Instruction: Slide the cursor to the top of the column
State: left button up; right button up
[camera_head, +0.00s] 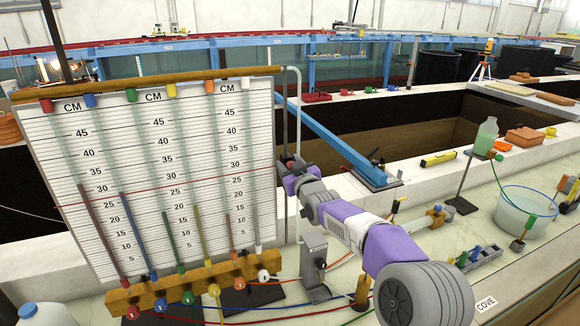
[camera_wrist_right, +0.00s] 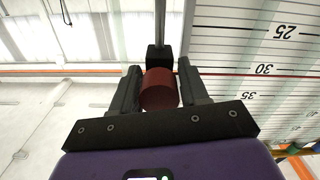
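The upright column (camera_head: 298,110) is a thin grey rod at the right edge of the white centimetre board (camera_head: 262,120). The cursor shows in the right wrist view as a black block (camera_wrist_right: 159,57) on the rod with a round red knob (camera_wrist_right: 160,92). A thin red line crosses the board near the 30 mark at its level. My right gripper (camera_wrist_right: 159,80) has a finger on each side of the red knob and looks closed on it. In the head view the right gripper (camera_head: 291,168) is at the column, well below its top, and hides the cursor. My left gripper is not in view.
Coloured tubes rise from a yellow wooden block (camera_head: 200,284) before the board. A wooden bar (camera_head: 150,84) with coloured clips spans the board's top. A blue beam (camera_head: 335,142) slopes behind my right arm. A clear bucket (camera_head: 525,212) stands at right.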

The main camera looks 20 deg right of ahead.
jog(key=shift+o, duration=1.2)
jog(key=shift+f, duration=0.1)
jog(key=s+b, duration=0.2)
jog(key=s, duration=0.5)
jog(key=shift+s+a, duration=0.25)
